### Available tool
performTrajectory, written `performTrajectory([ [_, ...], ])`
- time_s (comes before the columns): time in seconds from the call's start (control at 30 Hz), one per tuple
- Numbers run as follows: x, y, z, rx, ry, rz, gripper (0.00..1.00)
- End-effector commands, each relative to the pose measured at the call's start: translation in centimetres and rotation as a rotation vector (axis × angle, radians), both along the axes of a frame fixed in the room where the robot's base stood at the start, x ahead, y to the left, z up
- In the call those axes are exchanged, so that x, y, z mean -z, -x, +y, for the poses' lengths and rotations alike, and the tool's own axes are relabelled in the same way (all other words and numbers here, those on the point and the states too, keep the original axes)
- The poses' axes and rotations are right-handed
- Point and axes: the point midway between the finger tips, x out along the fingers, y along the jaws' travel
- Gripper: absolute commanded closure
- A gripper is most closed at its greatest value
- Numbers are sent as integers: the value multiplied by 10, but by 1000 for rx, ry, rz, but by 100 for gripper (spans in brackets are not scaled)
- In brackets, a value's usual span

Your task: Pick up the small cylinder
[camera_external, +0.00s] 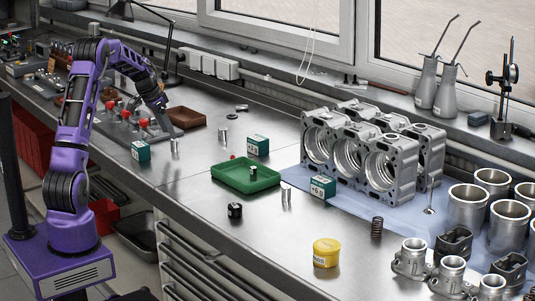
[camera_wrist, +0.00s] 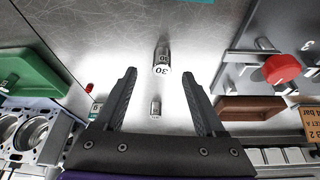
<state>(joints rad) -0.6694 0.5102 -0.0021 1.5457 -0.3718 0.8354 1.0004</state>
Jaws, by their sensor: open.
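Several small silver metal cylinders stand on the steel bench. One (camera_external: 174,147) stands near the bench's front edge beside a green box; it seems to be the one marked 30 (camera_wrist: 161,58) in the wrist view. Another (camera_external: 222,136) stands farther back, and it seems to be the one low between my fingers in the wrist view (camera_wrist: 155,108). A third (camera_external: 286,194) stands right of the green tray. My gripper (camera_wrist: 160,75) is open and empty, above the bench. The cylinder marked 30 shows just beyond and between its fingertips. The exact height gap cannot be told.
A green tray (camera_external: 231,184) holds another small cylinder. Green boxes (camera_external: 141,151) stand nearby. A panel with red knobs (camera_wrist: 283,68) and a brown tray (camera_wrist: 250,109) lie close by. Engine blocks (camera_external: 372,160) stand right. A yellow tub (camera_external: 326,253) sits in front.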

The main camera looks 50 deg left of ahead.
Motion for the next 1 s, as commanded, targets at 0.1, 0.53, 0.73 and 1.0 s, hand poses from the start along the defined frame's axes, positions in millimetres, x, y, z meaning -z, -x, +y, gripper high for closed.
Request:
performTrajectory([
  [0.1,6,-3,-1,0,1,0,28],
  [0.53,50,-24,-1,1,0,1,28],
  [0.73,52,-26,0,1,0,0,28],
  [1.0,52,-25,0,0,0,0,69],
])
